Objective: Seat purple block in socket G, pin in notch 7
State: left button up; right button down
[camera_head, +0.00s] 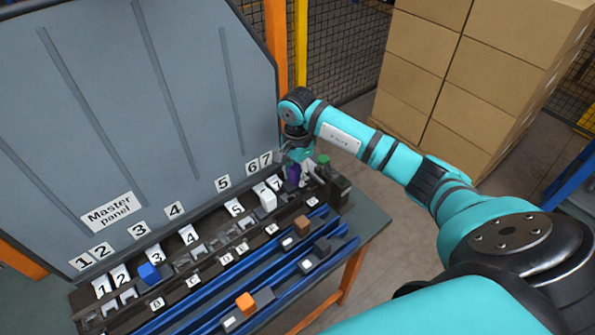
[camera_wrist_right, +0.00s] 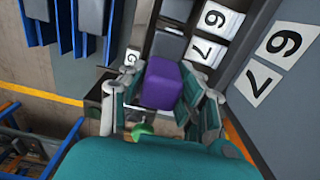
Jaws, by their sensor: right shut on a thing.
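The purple block (camera_head: 292,173) is at the right end of the socket row, by the number 7 card (camera_head: 277,184). My right gripper (camera_head: 297,160) is above it, pointing down. In the right wrist view, the purple block (camera_wrist_right: 162,85) sits between the fingers of my right gripper (camera_wrist_right: 165,95), which is shut on it. A label G (camera_wrist_right: 131,57) shows just beside the block, and the cards 6 (camera_wrist_right: 213,18) and 7 (camera_wrist_right: 199,50) lie close by. The pin and the opening of socket G are hidden. I cannot tell whether the block touches the socket. My left gripper is out of view.
A blue block (camera_head: 148,272) and a white block (camera_head: 267,198) stand in the row. A dark box (camera_head: 338,187) closes the right end. The grey panel (camera_head: 150,110) rises behind.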

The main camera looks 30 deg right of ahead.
jog(key=shift+f+b, duration=1.3)
jog(key=shift+f, duration=0.45)
jog(key=c, duration=0.9)
grip_release()
notch_tip(320, 180, up, 12)
jog(key=shift+r, duration=0.1)
